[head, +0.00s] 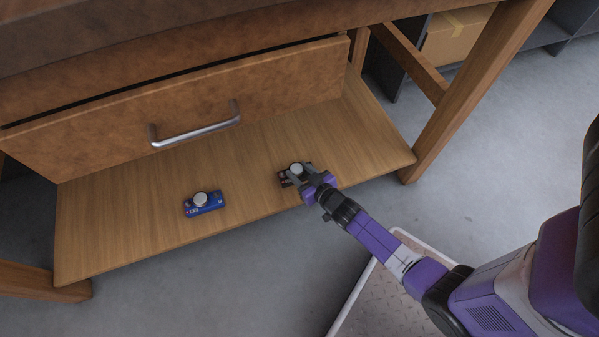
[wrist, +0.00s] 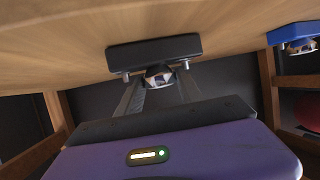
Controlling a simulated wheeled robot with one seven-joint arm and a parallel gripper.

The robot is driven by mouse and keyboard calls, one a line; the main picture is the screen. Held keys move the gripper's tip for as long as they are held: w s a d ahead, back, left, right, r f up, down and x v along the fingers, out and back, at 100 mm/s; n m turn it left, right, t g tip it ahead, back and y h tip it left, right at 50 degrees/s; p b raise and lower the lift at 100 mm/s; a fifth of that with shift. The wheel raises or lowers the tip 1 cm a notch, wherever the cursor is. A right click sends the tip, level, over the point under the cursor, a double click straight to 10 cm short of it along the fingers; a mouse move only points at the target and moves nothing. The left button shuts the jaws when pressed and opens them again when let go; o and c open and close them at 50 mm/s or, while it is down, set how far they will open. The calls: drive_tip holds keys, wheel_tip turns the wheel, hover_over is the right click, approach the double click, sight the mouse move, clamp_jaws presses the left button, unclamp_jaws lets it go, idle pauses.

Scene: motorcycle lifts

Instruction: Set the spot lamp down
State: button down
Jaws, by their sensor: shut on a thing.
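A dark spot lamp (head: 296,168) with a round pale head is at my gripper (head: 298,177), over the right part of the wooden shelf (head: 130,225). In the wrist view, the lamp's flat black base (wrist: 155,52) lies against or very close to the shelf surface; I cannot tell whether it touches. My gripper (wrist: 159,84) is shut on the lamp's head, one finger on each side. A similar blue lamp (head: 204,205) stands on the shelf to the left, apart from my gripper; it also shows at the right of the wrist view (wrist: 290,33).
Above the shelf is a drawer (head: 90,118) with a metal handle (head: 195,133). A wooden leg (head: 480,90) rises at the shelf's right end. A cardboard box (head: 455,38) sits behind. The shelf between the two lamps is clear.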

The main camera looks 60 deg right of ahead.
drive_tip(key=shift+r, duration=0.1)
drive_tip(key=c, duration=0.8)
unclamp_jaws()
drive_tip(key=shift+f, duration=0.2)
drive_tip(key=shift+o, duration=0.2)
drive_tip(key=shift+r, duration=0.15)
drive_tip(key=s+a+r+n+t+y+p, duration=0.1)
drive_tip(key=s+a+r+p, duration=0.1)
drive_tip(key=s+a+r, duration=0.6)
drive_tip(key=s+a+r+n+y+p, duration=0.1)
drive_tip(key=s+a+r+n+p, duration=0.3)
drive_tip(key=s+r, duration=0.65)
drive_tip(key=s+a+r+y, duration=0.1)
drive_tip(key=a+r, duration=0.3)
drive_tip(key=r, duration=0.6)
drive_tip(key=s+a+r+m+t+y+b, duration=0.1)
drive_tip(key=s+a+r, duration=0.3)
drive_tip(key=r, duration=0.5)
drive_tip(key=shift+s+a+r, duration=0.2)
drive_tip(key=shift+s+r, duration=0.15)
